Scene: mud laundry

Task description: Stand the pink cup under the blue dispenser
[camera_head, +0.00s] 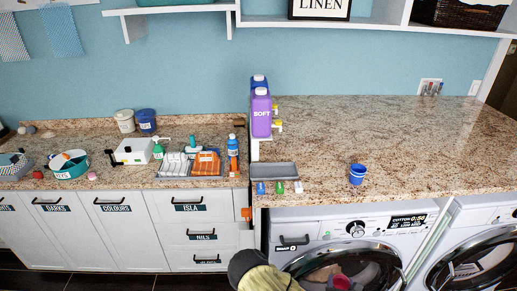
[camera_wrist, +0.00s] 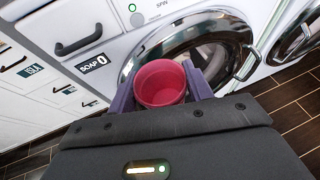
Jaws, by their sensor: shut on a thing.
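The pink cup (camera_wrist: 160,84) is held between the purple fingers of my gripper (camera_wrist: 160,92) in the wrist view. Its open mouth shows and it looks empty. In the head view the pink cup (camera_head: 340,283) shows at the bottom edge, in front of a washing machine and below the counter. The blue dispenser (camera_head: 259,79) stands by the wall at the left end of the right counter, mostly hidden behind the purple dispenser marked SOFT (camera_head: 261,116). The spot under the blue dispenser's spout cannot be made out clearly.
A blue cup (camera_head: 357,176) stands near the counter's front edge. A grey tray (camera_head: 273,171) lies before the dispensers, with small blue, green and white items in front. The right counter (camera_head: 430,145) is mostly clear. Washing machines (camera_head: 345,240) stand below it.

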